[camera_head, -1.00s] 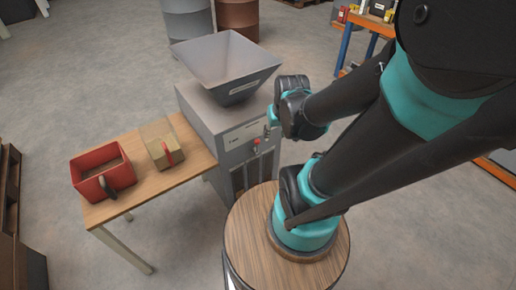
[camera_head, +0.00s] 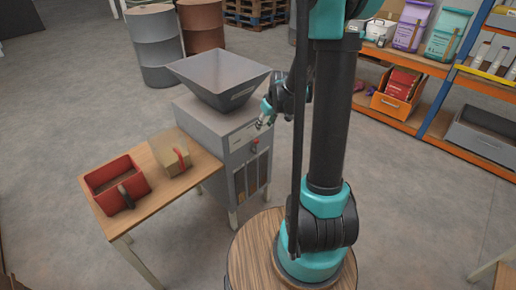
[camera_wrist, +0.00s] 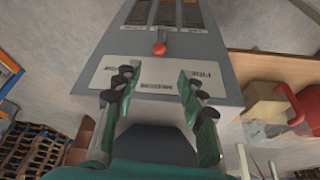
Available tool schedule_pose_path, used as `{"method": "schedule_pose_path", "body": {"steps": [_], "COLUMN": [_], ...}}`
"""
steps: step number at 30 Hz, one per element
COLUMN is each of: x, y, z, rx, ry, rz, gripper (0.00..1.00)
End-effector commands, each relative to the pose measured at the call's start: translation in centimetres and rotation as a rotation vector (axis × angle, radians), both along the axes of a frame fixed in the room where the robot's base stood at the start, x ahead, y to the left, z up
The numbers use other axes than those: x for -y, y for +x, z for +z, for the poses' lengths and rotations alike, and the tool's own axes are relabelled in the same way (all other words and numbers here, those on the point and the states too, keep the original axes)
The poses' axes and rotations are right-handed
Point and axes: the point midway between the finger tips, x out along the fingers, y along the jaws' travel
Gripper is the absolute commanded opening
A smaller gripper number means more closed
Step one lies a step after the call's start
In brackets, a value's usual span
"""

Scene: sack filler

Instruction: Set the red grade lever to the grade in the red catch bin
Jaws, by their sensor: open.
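The red grade lever (camera_head: 254,146) is a small red knob on the front of the grey filler (camera_head: 205,120). In the wrist view the lever knob (camera_wrist: 159,49) sits centrally, just beyond the label plate (camera_wrist: 150,90), whose printing is upside down and hard to read. The red catch bin (camera_head: 115,202) stands on the wooden table left of the filler; its contents are too small to identify. My gripper (camera_head: 264,113) is near the filler's upper front, above the lever. In the wrist view my gripper (camera_wrist: 157,78) is open and empty, its fingers pointing towards the lever, apart from it.
A beige box (camera_head: 168,157) with a red part stands beside the bin on the table (camera_head: 148,210). A grey hopper (camera_head: 215,82) tops the filler. Drums (camera_head: 153,45) stand behind, and orange shelving (camera_head: 440,75) is at the right. Floor in front of the table is clear.

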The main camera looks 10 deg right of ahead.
Motion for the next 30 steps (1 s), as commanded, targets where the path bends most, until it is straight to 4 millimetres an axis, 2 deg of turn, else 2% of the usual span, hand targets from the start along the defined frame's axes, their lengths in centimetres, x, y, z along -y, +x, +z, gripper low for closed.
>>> {"method": "schedule_pose_path", "body": {"steps": [5, 30], "x": [-0.3, -2.2], "y": [0.6, 4.6], "z": [-1.5, -12.3], "rx": [0.000, 0.000], "ry": [0.000, 0.000], "rz": [-0.001, -0.001], "gripper": [0.41, 0.41]}}
